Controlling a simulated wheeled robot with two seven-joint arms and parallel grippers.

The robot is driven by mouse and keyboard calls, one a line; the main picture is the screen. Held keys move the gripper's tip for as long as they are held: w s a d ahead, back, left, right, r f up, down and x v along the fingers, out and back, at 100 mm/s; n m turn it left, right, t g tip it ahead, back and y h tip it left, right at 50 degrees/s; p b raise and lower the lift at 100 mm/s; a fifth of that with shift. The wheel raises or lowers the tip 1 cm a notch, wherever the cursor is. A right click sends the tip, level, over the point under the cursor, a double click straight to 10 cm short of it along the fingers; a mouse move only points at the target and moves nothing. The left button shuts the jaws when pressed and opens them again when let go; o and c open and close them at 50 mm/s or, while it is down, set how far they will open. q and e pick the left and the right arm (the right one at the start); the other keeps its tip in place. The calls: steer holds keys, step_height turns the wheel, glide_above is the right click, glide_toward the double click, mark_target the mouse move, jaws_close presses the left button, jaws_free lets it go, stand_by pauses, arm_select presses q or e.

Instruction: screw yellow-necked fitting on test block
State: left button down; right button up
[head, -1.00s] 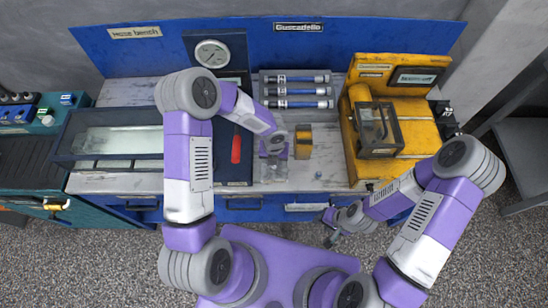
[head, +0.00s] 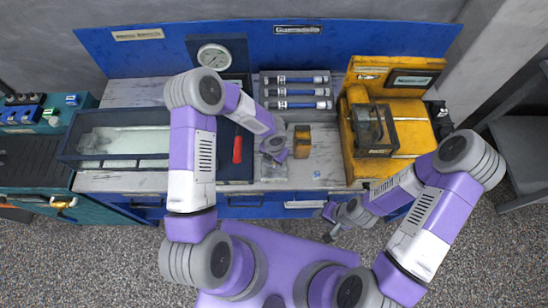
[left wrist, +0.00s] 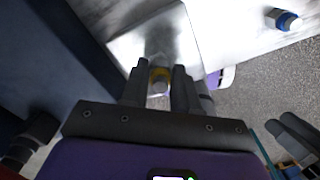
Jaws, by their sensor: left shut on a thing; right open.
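The yellow-necked fitting (left wrist: 160,80) shows in the left wrist view as a grey end with a yellow ring. My left gripper (left wrist: 160,90) is shut on it; it also shows in the head view (head: 274,156). The shiny metal test block (left wrist: 150,42) lies just beyond the fitting, at the bench's front; in the head view (head: 272,173) it is partly under my gripper. The fitting is at the block, but I cannot tell how deep its thread sits. My right gripper (head: 328,238) is open and empty, low in front of the bench.
A brass-coloured block (head: 302,142) stands close behind right. The yellow machine (head: 415,130) is further right.

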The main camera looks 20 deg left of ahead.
arm_select(q)
steer(key=shift+m, duration=0.4)
steer(key=shift+m+p, duration=0.5)
steer(key=shift+f, duration=0.1)
steer(key=c, duration=1)
jaws_free()
